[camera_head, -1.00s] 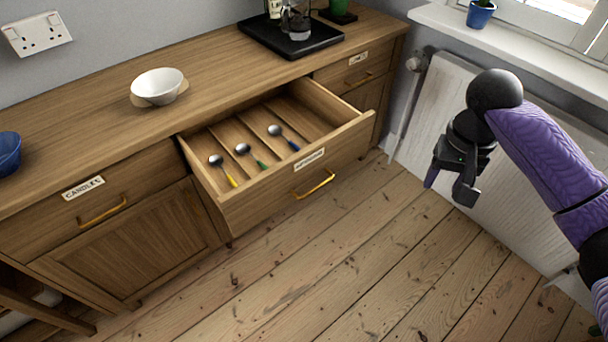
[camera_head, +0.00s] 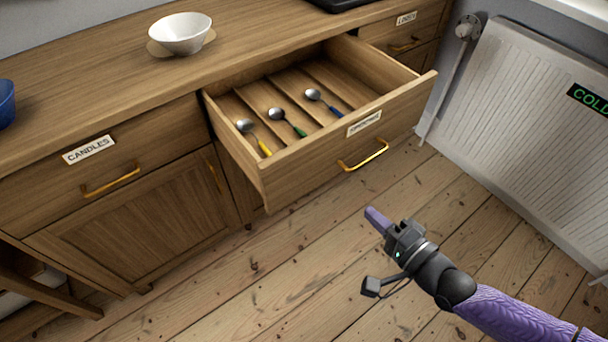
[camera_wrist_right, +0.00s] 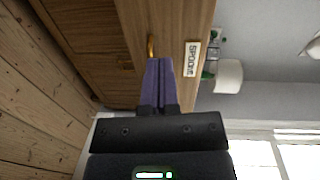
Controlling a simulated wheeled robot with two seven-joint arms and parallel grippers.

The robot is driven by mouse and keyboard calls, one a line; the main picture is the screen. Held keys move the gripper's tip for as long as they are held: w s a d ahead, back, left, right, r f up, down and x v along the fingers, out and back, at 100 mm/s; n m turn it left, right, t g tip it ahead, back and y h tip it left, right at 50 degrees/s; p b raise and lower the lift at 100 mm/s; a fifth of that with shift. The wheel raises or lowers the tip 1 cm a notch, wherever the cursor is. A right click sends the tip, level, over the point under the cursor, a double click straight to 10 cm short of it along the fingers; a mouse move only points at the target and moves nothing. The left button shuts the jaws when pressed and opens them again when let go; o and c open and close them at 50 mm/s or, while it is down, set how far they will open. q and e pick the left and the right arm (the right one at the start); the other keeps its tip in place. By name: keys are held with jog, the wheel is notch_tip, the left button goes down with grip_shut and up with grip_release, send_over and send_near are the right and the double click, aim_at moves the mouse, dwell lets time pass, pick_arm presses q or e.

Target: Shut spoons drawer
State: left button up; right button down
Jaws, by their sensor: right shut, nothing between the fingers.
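The spoons drawer (camera_head: 330,160) is pulled open from the wooden sideboard, with its label (camera_head: 364,123) and yellow handle (camera_head: 364,156) on the front. Inside lie a yellow-handled spoon (camera_head: 253,136), a green-handled spoon (camera_head: 286,121) and a blue-handled spoon (camera_head: 323,102), in separate compartments. My right gripper (camera_head: 373,217) is shut and empty, in front of and below the drawer front, apart from it. In the right wrist view its purple fingers (camera_wrist_right: 159,80) point toward the drawer front (camera_wrist_right: 178,40), near the handle (camera_wrist_right: 151,47). My left gripper is not in view.
A white bowl (camera_head: 181,35) stands on the sideboard top. A white radiator (camera_head: 520,110) stands at the right. Floorboards (camera_head: 300,270) in front are clear.

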jog(key=s, duration=0.1)
jog(key=t+b, duration=0.1)
jog(key=b, duration=0.3)
send_near(316, 163)
jog(key=shift+m+y, duration=0.3)
jog(key=x, duration=0.6)
jog(key=shift+w+f, duration=0.25)
jog(key=shift+f, duration=0.05)
jog(key=shift+w+a+r, duration=0.1)
jog(key=shift+w+a, duration=0.25)
jog(key=shift+w, duration=0.05)
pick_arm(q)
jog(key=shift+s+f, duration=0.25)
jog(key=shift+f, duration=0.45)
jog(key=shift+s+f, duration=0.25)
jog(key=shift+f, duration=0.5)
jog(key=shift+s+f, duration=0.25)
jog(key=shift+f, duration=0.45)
